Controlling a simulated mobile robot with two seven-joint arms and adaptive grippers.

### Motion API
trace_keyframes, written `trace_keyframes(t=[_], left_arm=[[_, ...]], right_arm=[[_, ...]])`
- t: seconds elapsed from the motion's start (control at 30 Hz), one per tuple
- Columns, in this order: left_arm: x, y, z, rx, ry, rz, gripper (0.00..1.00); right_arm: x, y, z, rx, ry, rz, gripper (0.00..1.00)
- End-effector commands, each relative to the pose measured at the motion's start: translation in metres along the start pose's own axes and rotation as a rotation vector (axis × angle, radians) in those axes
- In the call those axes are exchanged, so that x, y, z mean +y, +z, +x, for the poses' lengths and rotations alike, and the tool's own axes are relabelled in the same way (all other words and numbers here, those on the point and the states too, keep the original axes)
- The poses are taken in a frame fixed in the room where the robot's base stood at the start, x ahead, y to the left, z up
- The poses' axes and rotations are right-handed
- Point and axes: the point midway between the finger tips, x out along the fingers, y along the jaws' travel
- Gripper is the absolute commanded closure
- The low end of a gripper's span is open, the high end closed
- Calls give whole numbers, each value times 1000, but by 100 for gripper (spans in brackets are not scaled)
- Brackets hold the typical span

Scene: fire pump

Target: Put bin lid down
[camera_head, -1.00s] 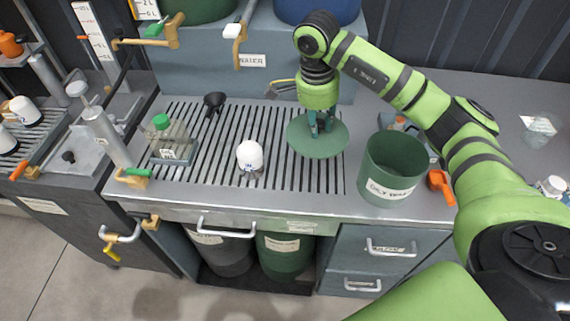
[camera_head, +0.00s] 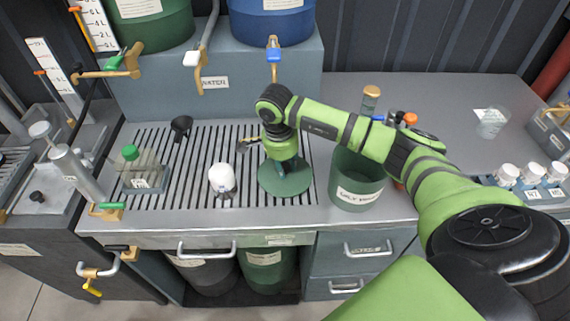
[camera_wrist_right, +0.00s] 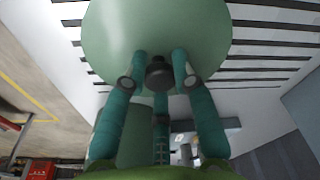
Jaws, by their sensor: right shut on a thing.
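The round green bin lid (camera_head: 288,184) is at the slatted drain grate, just left of the bin. My right gripper (camera_head: 287,166) is above it, pointing down, and is shut on its knob. In the right wrist view the lid (camera_wrist_right: 150,30) fills the top, and the fingers (camera_wrist_right: 158,75) close around its dark knob. I cannot tell whether the lid touches the grate. The green oily waste bin (camera_head: 358,190) stands open on the counter, to the right of the lid. My left gripper is not in view.
Small bottles (camera_head: 390,118) stand behind the bin. The back right counter (camera_head: 430,95) is mostly clear.

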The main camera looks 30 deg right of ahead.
Motion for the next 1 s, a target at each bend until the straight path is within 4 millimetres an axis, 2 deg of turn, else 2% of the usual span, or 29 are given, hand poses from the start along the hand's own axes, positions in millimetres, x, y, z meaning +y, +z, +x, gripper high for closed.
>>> trace_keyframes(t=[0.1,0.13,0.17,0.47,0.6,0.63,0.77,1.0], left_arm=[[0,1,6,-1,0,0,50],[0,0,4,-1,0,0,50],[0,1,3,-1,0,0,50],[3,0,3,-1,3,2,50],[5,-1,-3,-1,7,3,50],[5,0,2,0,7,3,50],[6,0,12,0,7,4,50],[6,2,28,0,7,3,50]], right_arm=[[0,0,5,1,0,0,100],[0,0,3,0,0,0,61],[0,0,3,0,0,0,49],[0,0,2,0,0,0,49],[0,0,-4,-1,0,0,49],[-1,0,-5,0,-4,0,49],[-1,-1,-26,2,-8,-2,49],[-1,0,-80,0,-7,-1,49]])
